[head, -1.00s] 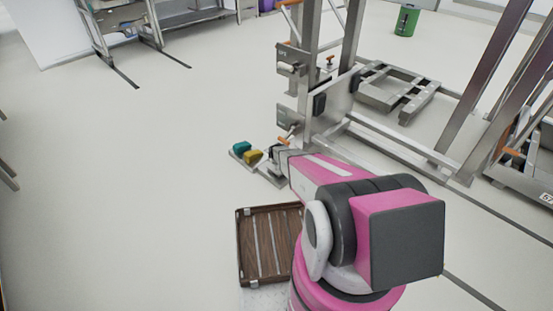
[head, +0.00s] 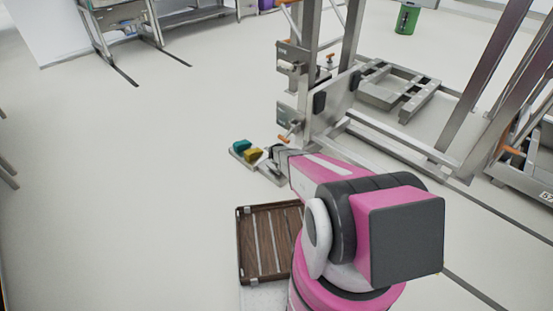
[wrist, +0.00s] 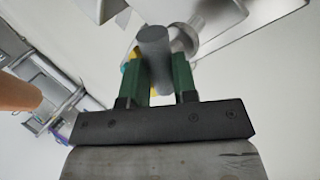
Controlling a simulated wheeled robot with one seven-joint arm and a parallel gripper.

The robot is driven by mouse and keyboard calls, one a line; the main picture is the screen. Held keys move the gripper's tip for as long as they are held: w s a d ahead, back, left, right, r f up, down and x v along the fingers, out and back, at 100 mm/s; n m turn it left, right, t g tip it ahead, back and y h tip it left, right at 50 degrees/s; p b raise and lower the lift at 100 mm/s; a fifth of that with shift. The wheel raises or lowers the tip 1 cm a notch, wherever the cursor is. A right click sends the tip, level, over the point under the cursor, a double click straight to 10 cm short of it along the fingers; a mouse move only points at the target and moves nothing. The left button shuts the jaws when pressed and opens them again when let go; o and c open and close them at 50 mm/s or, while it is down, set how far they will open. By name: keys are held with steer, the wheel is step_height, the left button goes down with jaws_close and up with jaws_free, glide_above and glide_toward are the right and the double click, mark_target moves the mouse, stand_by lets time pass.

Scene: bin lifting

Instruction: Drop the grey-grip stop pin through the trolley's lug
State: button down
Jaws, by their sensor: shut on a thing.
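My gripper (wrist: 161,78) has two green fingers, shut on the grey grip of the stop pin (wrist: 153,45) in the wrist view. The grip is a plain grey cylinder standing up between the fingers; the rest of the pin is hidden. In the head view my gripper (head: 276,153) is small, beside the lower left of the tall steel frame (head: 312,120), and the pin cannot be made out there. A grey floor plate (head: 262,172) lies just left of and below the gripper. I cannot make out the trolley's lug for certain.
An orange handle (head: 284,138) juts out close to my gripper; an orange rod (wrist: 18,94) shows in the wrist view. A brown slatted tray (head: 240,250) lies nearer.

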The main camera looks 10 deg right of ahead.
steer(key=shift+f, duration=1.35)
stand_by(0.4)
steer(key=c, duration=0.8)
jaws_free()
steer(key=shift+r, duration=0.2)
steer(key=shift+r, duration=1.55)
steer(key=shift+s+a, duration=1.55)
steer(key=shift+a, duration=0.6)
steer(key=shift+s+a, duration=1.6)
steer(key=shift+a, duration=0.6)
steer(key=shift+s+a, duration=1.55)
steer(key=shift+a, duration=0.6)
